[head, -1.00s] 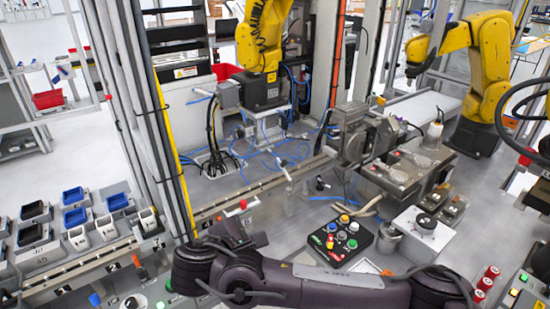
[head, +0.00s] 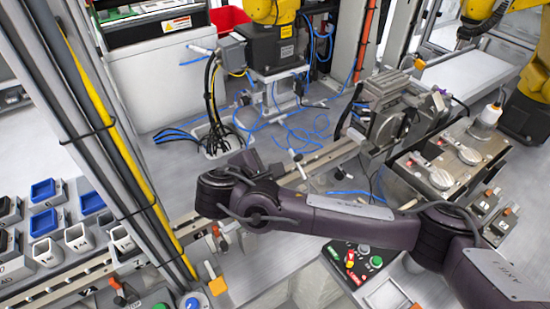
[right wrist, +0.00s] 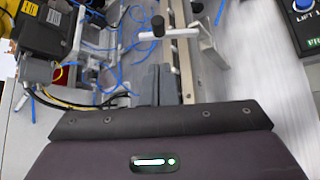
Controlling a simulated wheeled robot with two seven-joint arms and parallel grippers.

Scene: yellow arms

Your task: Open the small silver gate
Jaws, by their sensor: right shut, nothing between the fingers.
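A silver T-shaped handle (head: 297,158) with dark ends stands on the metal rail (head: 325,160); in the right wrist view it is a silver bar with a black grip (right wrist: 165,31). A thin silver bracket (right wrist: 207,58) stands beside the rail there. I cannot tell for sure which of these parts is the small silver gate. My right gripper (head: 250,158) is to the left of the handle and apart from it. In the right wrist view its grey fingers (right wrist: 155,70) are together and empty, short of the handle. My left gripper is out of view.
Blue cables (head: 285,125) lie loose behind the rail. A machine block (head: 395,105) stands at the rail's right end. A button box (head: 355,262) is below my right forearm. A post with a yellow strip (head: 115,140) stands at left.

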